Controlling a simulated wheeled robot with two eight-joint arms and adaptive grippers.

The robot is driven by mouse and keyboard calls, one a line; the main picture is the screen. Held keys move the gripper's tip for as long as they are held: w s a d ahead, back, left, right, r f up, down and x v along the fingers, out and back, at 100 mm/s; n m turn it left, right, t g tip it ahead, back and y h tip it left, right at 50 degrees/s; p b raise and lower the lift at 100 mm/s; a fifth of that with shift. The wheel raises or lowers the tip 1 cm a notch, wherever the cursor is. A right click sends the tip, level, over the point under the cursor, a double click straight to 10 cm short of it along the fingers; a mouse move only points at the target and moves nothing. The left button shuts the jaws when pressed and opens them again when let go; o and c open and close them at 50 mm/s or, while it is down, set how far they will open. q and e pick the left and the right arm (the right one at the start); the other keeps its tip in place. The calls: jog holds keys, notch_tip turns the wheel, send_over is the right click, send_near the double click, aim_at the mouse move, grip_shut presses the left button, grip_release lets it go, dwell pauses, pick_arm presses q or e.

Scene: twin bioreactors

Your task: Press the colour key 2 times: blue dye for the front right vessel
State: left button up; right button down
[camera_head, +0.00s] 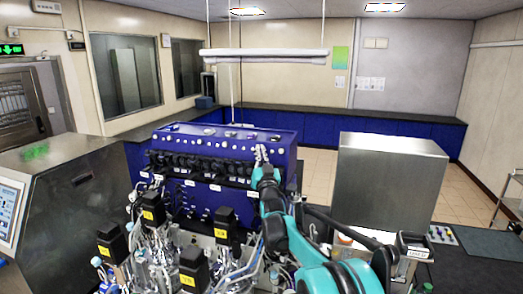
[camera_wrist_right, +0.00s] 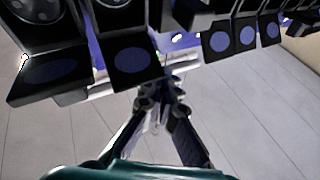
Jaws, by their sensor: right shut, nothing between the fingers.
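My right gripper (camera_head: 262,155) is shut and empty, at the front upper edge of the blue bioreactor cabinet (camera_head: 228,207). In the right wrist view its closed fingers (camera_wrist_right: 168,82) point toward a row of black parts with blue discs (camera_wrist_right: 134,60). I cannot tell whether the fingertips touch anything. The vessels stand in front of the cabinet, crowded with tubing, under black motor blocks with yellow labels (camera_head: 227,227). The front right vessel is not clearly distinguishable. A small panel with coloured keys (camera_head: 442,234) lies on the dark counter at the right. My left gripper is not in view.
A steel cabinet (camera_head: 388,185) stands right of the bioreactor. A steel console with a screen (camera_head: 10,212) stands at the left. A small open container (camera_head: 413,246) sits beside the key panel. The dark counter (camera_head: 490,250) is clear at far right.

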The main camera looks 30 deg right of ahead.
jog(key=shift+s+a, duration=0.15)
jog(key=shift+a, duration=0.15)
jog(key=shift+s+a+r, duration=0.3)
jog(key=shift+s+a, duration=0.4)
jog(key=shift+a, duration=0.1)
jog(key=shift+s+a+r, duration=0.3)
jog(key=shift+s+a, duration=0.35)
jog(key=shift+a, duration=0.1)
jog(key=shift+w+d+f+b, duration=0.15)
jog(key=shift+w+d+f, duration=0.1)
jog(key=shift+w+d, duration=0.3)
jog(key=shift+w+d+f+b, duration=0.2)
jog(key=shift+w+d, duration=0.25)
jog(key=shift+d, duration=0.15)
jog(key=shift+w+d, duration=0.15)
jog(key=shift+d, duration=0.05)
jog(key=shift+w+d+f, duration=0.2)
jog(key=shift+w+d, duration=0.2)
jog(key=shift+d, duration=0.05)
jog(key=shift+w+d, duration=0.15)
jog(key=shift+d, duration=0.05)
